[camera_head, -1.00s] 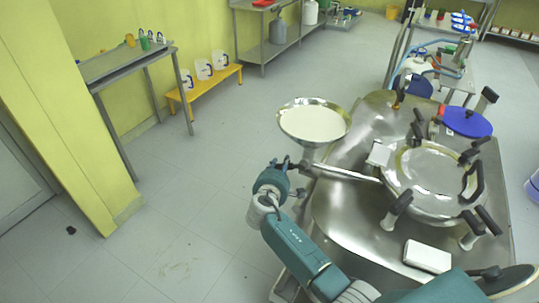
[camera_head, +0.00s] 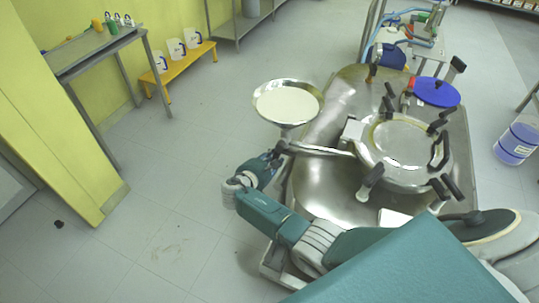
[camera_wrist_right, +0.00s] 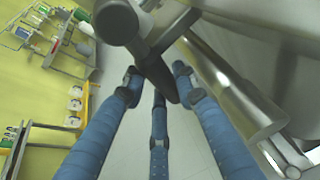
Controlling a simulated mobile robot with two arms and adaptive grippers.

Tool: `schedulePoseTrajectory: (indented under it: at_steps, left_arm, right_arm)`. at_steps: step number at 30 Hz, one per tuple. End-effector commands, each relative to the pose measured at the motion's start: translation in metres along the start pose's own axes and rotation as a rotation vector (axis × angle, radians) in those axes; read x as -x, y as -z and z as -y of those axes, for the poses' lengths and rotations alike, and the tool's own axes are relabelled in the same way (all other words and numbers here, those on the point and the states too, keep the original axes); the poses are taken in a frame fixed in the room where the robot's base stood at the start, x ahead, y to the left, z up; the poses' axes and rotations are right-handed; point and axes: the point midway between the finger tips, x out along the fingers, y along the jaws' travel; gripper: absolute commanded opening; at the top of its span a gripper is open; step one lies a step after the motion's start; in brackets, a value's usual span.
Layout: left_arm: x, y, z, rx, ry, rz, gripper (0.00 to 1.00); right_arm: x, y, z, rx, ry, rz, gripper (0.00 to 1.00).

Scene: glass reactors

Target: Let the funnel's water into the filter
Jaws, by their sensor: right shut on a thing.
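The funnel (camera_head: 287,103) looks like a wide steel bowl at the left end of the steel table. Its filling is flat and pale; I cannot tell its depth. Below it, a steel pipe (camera_head: 325,151) with a black handle (camera_head: 283,147) runs right to a round lidded steel vessel (camera_head: 405,150), which seems to be the filter. My right gripper (camera_head: 272,158) is at this handle. In the right wrist view, its three blue fingers (camera_wrist_right: 160,80) are around the black tapered handle (camera_wrist_right: 135,40). The inside of the pipe is hidden. My left gripper is out of view.
Several black-handled clamps (camera_head: 440,150) stand around the vessel's lid. A blue round lid (camera_head: 438,92) lies at the steel table's (camera_head: 335,95) back right. A yellow bench (camera_head: 180,62) and side table (camera_head: 95,50) stand left. The floor between is clear.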

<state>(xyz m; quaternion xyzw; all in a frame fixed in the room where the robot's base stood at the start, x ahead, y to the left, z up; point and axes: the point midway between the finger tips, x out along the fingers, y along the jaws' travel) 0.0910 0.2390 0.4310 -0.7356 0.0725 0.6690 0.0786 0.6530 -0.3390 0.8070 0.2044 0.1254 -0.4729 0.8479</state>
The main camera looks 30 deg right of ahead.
Motion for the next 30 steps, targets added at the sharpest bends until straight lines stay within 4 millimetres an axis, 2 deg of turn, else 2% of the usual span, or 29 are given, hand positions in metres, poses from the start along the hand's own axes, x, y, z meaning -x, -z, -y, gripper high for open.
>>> schedulePoseTrajectory:
  at_steps: [1, 22, 23, 24, 25, 30]
  left_arm:
    - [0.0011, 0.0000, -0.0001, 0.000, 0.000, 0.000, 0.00]
    - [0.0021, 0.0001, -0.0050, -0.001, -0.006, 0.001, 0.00]
    - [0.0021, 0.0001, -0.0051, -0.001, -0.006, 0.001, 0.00]
    - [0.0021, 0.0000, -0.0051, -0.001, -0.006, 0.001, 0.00]
    - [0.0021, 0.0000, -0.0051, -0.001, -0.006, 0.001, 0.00]
    - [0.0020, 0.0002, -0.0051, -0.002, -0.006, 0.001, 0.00]
  right_arm:
    - [-0.0030, -0.0078, -0.0001, 0.017, 0.007, 0.016, 0.00]
    - [-0.0043, -0.0089, 0.0046, 0.076, 0.030, 0.028, 0.00]
    - [-0.0043, -0.0089, 0.0045, 0.076, 0.030, 0.028, 0.34]
    - [-0.0041, -0.0086, 0.0045, 0.075, 0.030, 0.028, 0.42]
    - [-0.0039, -0.0080, 0.0046, 0.075, 0.030, 0.027, 0.48]
    - [-0.0028, -0.0045, 0.0058, 0.076, 0.031, 0.021, 0.48]
